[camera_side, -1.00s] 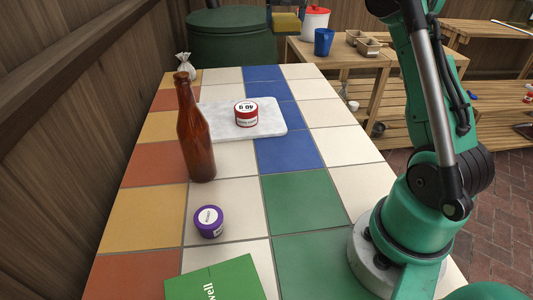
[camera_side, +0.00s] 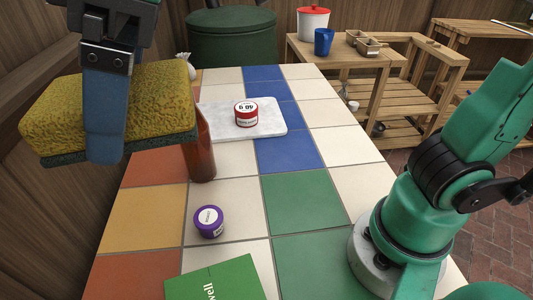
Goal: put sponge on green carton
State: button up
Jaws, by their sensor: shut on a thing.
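My gripper (camera_side: 104,105) is large in the upper left, close to the camera. It is shut on a yellow sponge (camera_side: 160,103) with a dark green scouring underside. The sponge is held in the air, roughly level, in front of part of the brown bottle. The green carton (camera_side: 220,280) lies at the bottom of the picture on the tiled table, with white lettering on it, and is partly cut off by the frame edge. The sponge is above and to the left of the carton in the picture, apart from it.
A brown glass bottle (camera_side: 202,155) stands upright, its upper part hidden behind the sponge. A purple tin (camera_side: 208,221) sits just behind the carton. A red-and-white tin (camera_side: 246,113) rests on a marble board (camera_side: 275,118).

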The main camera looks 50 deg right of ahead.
jog(key=s+a+f+n, duration=0.1)
jog(key=s+a+n, duration=0.15)
jog(key=s, duration=0.35)
send_over(214, 298)
jog(key=shift+g+y, duration=0.3)
jog(key=shift+g, duration=0.1)
jog(key=f, duration=1.4)
jog(key=shift+s+a+f, duration=0.2)
jog(key=shift+s+f, duration=0.1)
jog(key=shift+s, duration=0.1)
jog(key=shift+f, duration=2.4)
jog(key=shift+f, duration=0.15)
jog(key=o, duration=1.1)
